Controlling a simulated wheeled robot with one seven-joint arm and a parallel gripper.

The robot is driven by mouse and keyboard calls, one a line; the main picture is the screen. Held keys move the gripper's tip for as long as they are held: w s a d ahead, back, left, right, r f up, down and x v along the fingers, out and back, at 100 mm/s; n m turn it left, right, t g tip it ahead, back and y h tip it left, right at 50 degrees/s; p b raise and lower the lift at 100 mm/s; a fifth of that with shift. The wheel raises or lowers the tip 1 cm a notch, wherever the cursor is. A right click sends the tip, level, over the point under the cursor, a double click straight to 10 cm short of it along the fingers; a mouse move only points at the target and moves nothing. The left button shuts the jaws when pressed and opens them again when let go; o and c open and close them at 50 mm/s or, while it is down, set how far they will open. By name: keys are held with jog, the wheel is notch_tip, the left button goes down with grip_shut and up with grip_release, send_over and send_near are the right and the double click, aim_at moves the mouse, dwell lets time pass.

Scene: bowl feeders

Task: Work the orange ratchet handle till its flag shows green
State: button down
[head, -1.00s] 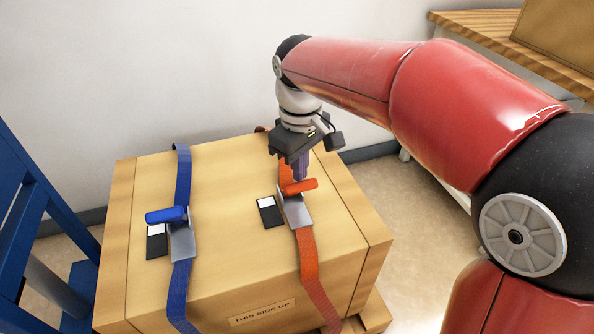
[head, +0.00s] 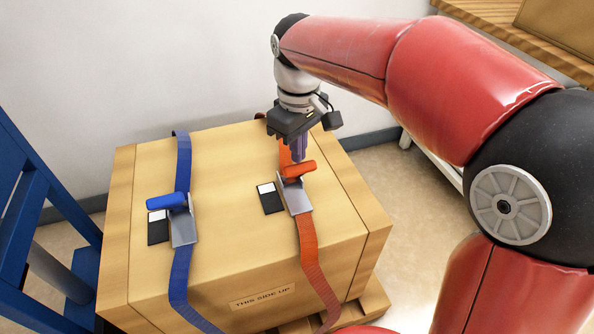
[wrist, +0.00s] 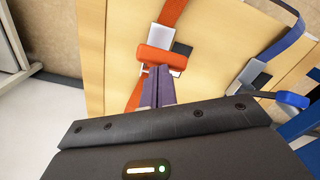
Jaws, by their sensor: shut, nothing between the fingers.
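The orange ratchet handle (head: 299,169) sits on a metal ratchet body (head: 297,197) on top of a wooden crate (head: 225,240). It also shows in the wrist view (wrist: 168,60), lying across the orange strap (wrist: 172,14). The flag (head: 270,198) beside this ratchet is a black plate with a white window; no green shows. My gripper (head: 300,157) is shut and empty, its purple fingers pointing down at the far side of the handle. In the wrist view the fingertips (wrist: 157,70) are right at the handle's edge; I cannot tell whether they touch.
A blue handle (head: 167,200) with its own strap and black-and-white flag (head: 158,226) is on the left of the crate. A blue chair (head: 30,220) stands at the left. A wall is behind, a wooden table (head: 480,30) at the back right.

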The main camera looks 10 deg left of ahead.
aim_at(303, 173)
jog(key=shift+s+d+f+b, duration=0.25)
jog(key=shift+s+f+b, duration=0.15)
jog(key=shift+f+b, duration=0.1)
jog(key=shift+s+d+f+b, duration=0.25)
jog(key=shift+s+f+b, duration=0.15)
jog(key=shift+f, duration=0.1)
jog(key=shift+s+d+f, duration=0.1)
jog(key=shift+s+d, duration=0.05)
jog(key=shift+s, duration=0.1)
jog(key=s+f+b, duration=0.1)
jog(key=d+f+b, duration=0.1)
jog(key=shift+s+f+b, duration=0.3)
jog(key=shift+s+f, duration=0.05)
jog(key=shift+f, duration=0.05)
